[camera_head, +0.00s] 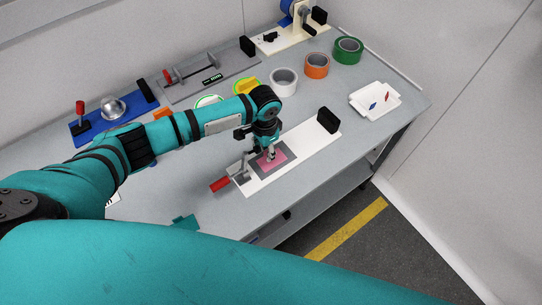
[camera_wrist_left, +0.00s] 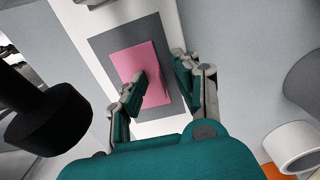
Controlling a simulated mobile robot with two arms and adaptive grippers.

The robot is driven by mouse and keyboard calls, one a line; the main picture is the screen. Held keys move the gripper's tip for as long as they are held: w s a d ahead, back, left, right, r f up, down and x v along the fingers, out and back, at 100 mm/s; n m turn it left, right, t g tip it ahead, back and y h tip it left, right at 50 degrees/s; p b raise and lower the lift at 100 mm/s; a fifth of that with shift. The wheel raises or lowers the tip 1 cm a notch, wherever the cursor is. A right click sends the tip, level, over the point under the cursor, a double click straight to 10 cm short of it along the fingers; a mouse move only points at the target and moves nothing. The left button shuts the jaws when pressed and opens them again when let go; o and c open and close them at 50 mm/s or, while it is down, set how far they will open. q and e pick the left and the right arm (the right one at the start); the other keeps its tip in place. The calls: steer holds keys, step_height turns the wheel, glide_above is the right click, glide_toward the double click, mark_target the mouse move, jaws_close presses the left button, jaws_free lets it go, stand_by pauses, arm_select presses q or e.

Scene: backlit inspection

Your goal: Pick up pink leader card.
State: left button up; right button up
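The pink leader card (camera_head: 273,160) lies on a dark grey pad on the white fixture board (camera_head: 310,147). In the left wrist view the pink card (camera_wrist_left: 136,66) lies flat on the grey pad (camera_wrist_left: 103,45). My left gripper (camera_head: 269,154) points down over the card. In the left wrist view its two fingers (camera_wrist_left: 160,67) are apart. One fingertip overlaps the card and the other is over the pad's right side. My right gripper is not in view.
The board carries a red-handled clamp (camera_head: 220,184) and a black block (camera_head: 327,120). Behind are white (camera_head: 284,82), orange (camera_head: 317,65) and green (camera_head: 348,50) tape rolls. A white tray (camera_head: 393,108) with small items sits right. The table's front edge is close to the board.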

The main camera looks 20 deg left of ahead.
arm_select(q)
jaws_close()
steer(key=shift+r, duration=0.1)
stand_by(0.3)
